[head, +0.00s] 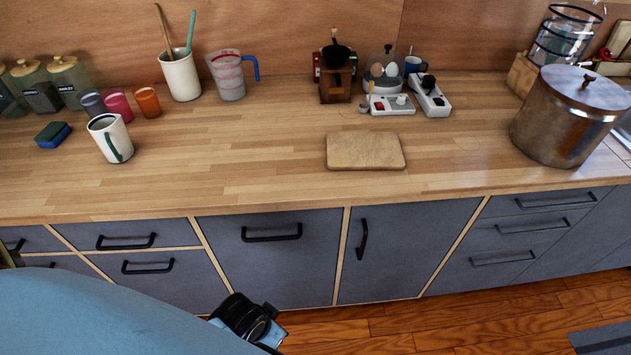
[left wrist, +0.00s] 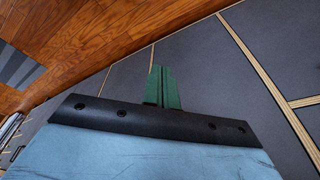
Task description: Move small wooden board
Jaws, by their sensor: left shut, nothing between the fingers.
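The small wooden board (head: 365,151) lies flat on the wooden countertop, near its front edge and right of the middle in the head view. Nothing touches it. My left arm comes in from the lower left of the head view, low in front of the drawers, and its fingers are hidden there. In the left wrist view my left gripper (left wrist: 163,88) shows green fingers shut together and empty, with grey cabinet fronts beyond. The board does not show in that view. My right gripper is in neither view.
A white mug (head: 110,139) and a blue sponge (head: 53,134) stand at left. A large pot (head: 568,115) stands right of the board. Power strips (head: 392,104) and a grinder (head: 335,75) are behind it. The counter left of the board is clear.

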